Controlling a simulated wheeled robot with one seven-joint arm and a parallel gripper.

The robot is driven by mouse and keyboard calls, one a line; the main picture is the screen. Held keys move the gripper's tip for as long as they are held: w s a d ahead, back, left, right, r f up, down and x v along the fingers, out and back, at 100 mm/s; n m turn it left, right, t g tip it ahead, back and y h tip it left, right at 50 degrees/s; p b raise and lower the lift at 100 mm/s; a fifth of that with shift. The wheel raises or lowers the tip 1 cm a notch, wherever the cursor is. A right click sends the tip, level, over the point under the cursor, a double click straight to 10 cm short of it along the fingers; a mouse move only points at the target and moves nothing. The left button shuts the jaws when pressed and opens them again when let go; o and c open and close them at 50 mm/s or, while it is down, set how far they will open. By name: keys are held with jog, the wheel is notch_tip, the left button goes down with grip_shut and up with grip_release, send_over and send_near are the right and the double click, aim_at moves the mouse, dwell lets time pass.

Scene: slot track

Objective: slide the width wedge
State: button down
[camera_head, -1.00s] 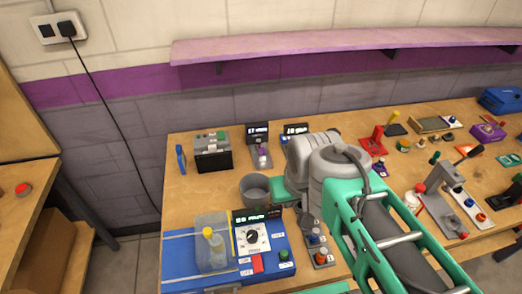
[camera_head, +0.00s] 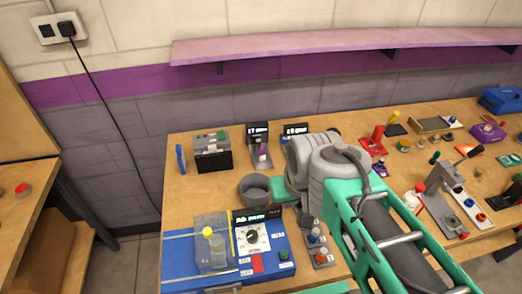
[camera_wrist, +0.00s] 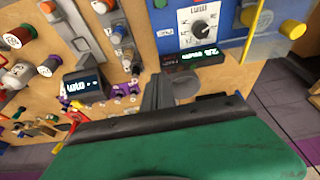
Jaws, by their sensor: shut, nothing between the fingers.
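A small dark-display unit (camera_head: 257,134) stands at the back of the bench in the head view, with a purple-and-white piece (camera_head: 262,153) on a grey track before it. A second dark display (camera_head: 295,129) is to its right, its lower part hidden by my arm. I cannot tell for certain which piece is the width wedge. In the wrist view a lit display (camera_wrist: 83,87) is left of my gripper (camera_wrist: 158,82), with small purple parts (camera_wrist: 124,91) between them. My gripper is shut and empty, apart from those parts. Its fingertips are hidden in the head view.
A grey cup (camera_head: 255,188) stands close to my gripper, behind the blue control box (camera_head: 180,265). A black box (camera_head: 213,158) is at the back left. A rail with several knobs (camera_head: 320,258) is beside the blue box. Bare bench shows at left.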

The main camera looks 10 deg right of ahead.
jog(key=c, duration=2.1)
grip_release()
jog(key=o, duration=0.5)
jog(key=shift+m, duration=0.5)
jog(key=w, duration=0.3)
jog(key=w+r, duration=0.1)
jog(key=w, duration=0.2)
jog(key=w+r+p, duration=0.1)
jog(key=w, duration=0.2)
jog(key=shift+o, duration=0.6)
jog(key=w, duration=0.5)
jog(key=shift+w+f, duration=0.2)
jog(key=shift+o, duration=0.7)
jog(key=w+f+m+p, duration=0.1)
jog(key=w+f, duration=0.2)
jog(key=w, duration=0.7)
jog(key=shift+a+f+m+h, duration=0.25)
jog(key=shift+f+m+h, duration=0.05)
jog(key=shift+f+h, duration=0.1)
send_near(262, 148)
jog(key=f, duration=0.1)
jog(key=shift+m, duration=0.3)
jog(key=p+x, duration=0.2)
jog(key=x, duration=0.5)
jog(key=shift+w+f, duration=0.2)
jog(key=shift+t, duration=0.3)
